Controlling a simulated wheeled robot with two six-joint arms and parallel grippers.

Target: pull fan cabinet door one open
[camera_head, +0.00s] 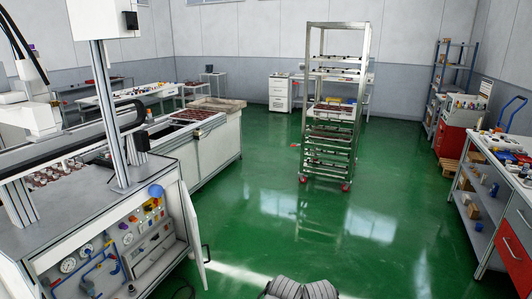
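A grey cabinet (90,205) stands at the lower left, its front showing gauges, blue pipes and coloured parts. A white door (193,238) with a dark handle (206,254) stands swung out at its right front edge, so it appears open. I cannot tell from markings whether this is fan cabinet door one. No fan is clearly visible. Neither of my grippers is in view, and nothing is seen touching the door or handle.
A tall metal rack (333,105) on red casters stands in the middle. A workbench (492,195) with red drawers runs along the right. A conveyor machine (205,140) stands behind the cabinet. The green floor (300,230) between them is largely clear.

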